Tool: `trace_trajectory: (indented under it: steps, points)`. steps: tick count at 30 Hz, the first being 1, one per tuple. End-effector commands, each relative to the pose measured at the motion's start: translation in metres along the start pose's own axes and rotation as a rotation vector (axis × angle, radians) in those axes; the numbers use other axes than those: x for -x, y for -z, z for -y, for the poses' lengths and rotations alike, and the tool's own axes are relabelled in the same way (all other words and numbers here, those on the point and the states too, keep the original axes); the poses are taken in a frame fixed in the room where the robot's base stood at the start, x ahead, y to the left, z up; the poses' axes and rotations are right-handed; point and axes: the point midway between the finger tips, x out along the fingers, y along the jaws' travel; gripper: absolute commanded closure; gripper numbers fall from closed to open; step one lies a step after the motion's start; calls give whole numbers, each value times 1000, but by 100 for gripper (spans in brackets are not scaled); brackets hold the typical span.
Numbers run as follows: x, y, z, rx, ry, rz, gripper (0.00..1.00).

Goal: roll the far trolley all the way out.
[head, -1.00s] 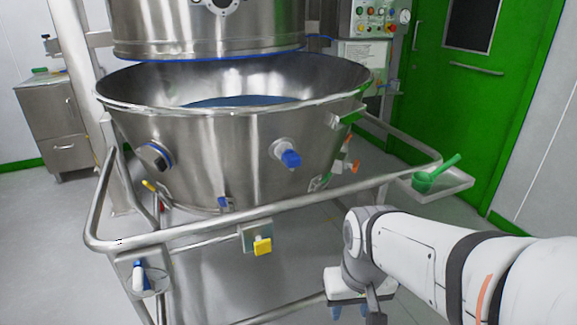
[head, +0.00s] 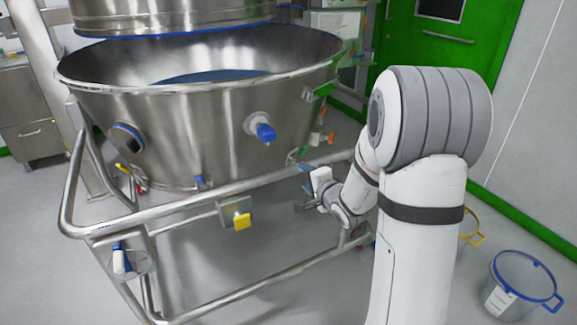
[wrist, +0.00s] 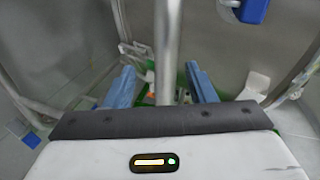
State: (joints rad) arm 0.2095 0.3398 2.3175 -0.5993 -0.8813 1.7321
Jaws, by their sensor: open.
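The trolley carries a wide stainless steel bowl (head: 190,135) with blue contents, under a fixed steel vessel (head: 170,15). Its tubular push rail (head: 150,222) runs around the front, with a yellow knob (head: 241,221) below it. My gripper (head: 303,187) is at the right part of the front rail, partly hidden by its own wrist. In the wrist view, the two blue-padded fingers (wrist: 160,68) are open on either side of a steel bar (wrist: 167,40), with gaps on both sides. Whether the bar lies deep between the pads is unclear.
A clear bucket with a blue rim (head: 522,285) stands on the floor at right, and a yellow-rimmed one (head: 470,230) is partly behind my arm. A green door (head: 400,45) is at the back. A steel cabinet (head: 30,115) is at left. Floor shows clear at lower left.

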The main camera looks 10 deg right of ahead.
Motion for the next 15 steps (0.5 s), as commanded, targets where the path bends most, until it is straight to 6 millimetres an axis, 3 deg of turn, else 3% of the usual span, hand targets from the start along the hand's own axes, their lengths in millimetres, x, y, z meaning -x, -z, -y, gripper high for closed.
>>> trace_trajectory:
  steps: [8, 15]
  points:
    - [-18, -5, 3, -105, 79, 49, 50]
    - [-56, -7, 5, -103, 77, 49, 50]
